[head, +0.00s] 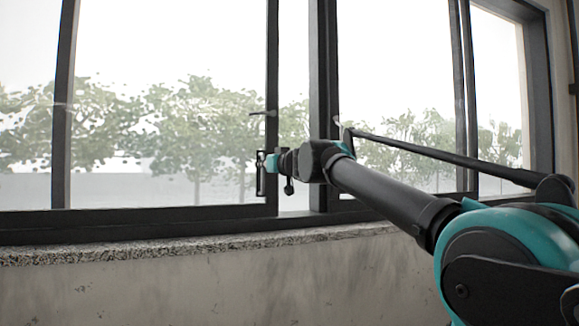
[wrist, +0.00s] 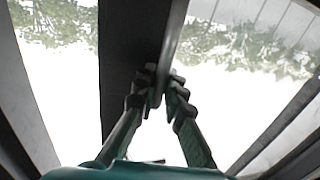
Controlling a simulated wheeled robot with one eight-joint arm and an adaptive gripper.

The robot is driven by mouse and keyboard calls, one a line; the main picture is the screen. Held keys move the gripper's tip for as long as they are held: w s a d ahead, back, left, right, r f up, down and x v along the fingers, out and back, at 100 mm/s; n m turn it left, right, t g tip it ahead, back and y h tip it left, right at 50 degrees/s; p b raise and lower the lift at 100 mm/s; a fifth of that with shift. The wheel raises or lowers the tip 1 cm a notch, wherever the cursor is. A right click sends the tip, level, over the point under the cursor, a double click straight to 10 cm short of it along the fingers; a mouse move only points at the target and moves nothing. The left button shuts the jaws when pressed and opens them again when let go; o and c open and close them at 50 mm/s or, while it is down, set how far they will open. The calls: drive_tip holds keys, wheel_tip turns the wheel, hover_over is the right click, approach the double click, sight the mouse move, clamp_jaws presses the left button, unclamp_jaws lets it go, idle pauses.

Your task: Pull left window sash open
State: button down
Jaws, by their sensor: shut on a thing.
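The left window sash (head: 271,60) is a dark-framed pane in the head view, with trees showing through its glass. Its right upright runs down beside my gripper (head: 266,164). A bright strip lies between this upright and the thick dark post to its right. The exact contact is partly hidden by the fingers.
A thick dark post (head: 320,70) stands right of the sash, with another window pane (head: 405,80) beyond it. A speckled stone sill (head: 150,246) runs below the frame, above a bare grey wall (head: 210,290). My arm reaches in from the lower right.

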approach(144, 164)
drive_tip(key=x, duration=0.4)
drive_tip(key=c, duration=1.6)
unclamp_jaws()
drive_tip(key=v, duration=1.2)
drive_tip(key=shift+d, duration=0.1)
